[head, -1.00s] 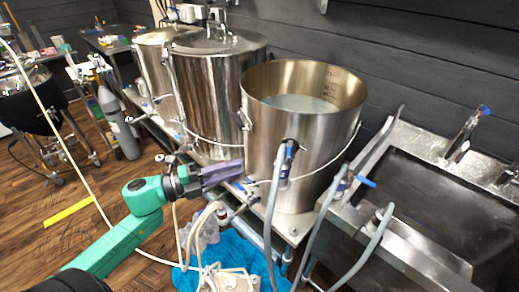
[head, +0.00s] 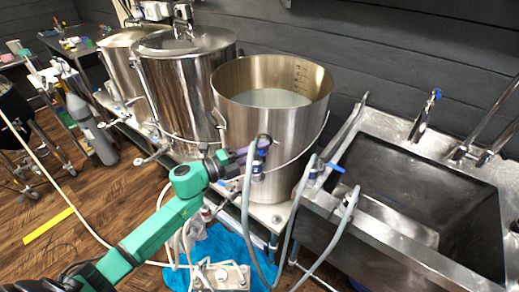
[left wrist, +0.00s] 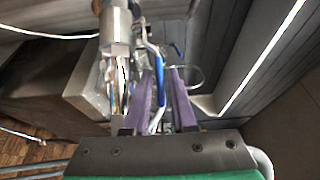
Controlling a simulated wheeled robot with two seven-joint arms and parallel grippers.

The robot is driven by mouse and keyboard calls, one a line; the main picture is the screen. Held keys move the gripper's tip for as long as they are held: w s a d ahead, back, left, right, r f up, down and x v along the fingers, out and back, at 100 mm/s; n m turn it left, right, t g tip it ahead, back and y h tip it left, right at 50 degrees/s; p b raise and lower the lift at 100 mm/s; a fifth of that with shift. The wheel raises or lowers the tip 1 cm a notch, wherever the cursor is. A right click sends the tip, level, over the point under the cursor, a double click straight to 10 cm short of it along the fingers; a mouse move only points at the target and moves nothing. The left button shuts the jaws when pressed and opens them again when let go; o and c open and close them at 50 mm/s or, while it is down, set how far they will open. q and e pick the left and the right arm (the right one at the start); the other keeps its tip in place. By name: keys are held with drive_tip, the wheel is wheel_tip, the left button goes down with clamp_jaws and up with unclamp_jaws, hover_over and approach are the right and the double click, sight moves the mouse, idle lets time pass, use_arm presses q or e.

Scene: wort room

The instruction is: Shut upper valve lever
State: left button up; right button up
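The large open steel pot (head: 285,150) has a valve low on its front, with a grey hose attached. The valve's blue lever (head: 264,142) shows small beside my left gripper (head: 243,155). In the left wrist view the blue lever (left wrist: 154,70) runs down between the two purple fingers of the left gripper (left wrist: 162,90). The fingers stand apart with gaps around the lever, so the gripper is open. A steel valve body (left wrist: 116,40) stands just left of the fingers. The exact lever contact is hidden in the head view. My right gripper is not in view.
A steel sink (head: 420,200) lies to the right. Another blue-handled valve (head: 335,168) and grey hoses (head: 247,200) hang close by. Lidded steel kettles (head: 185,85) stand behind left. A blue cloth (head: 220,245) lies on the floor below. The wooden floor at left is mostly clear.

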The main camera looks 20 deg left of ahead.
use_arm(q)
clamp_jaws()
drive_tip(key=shift+f, duration=0.1)
idle(1.2)
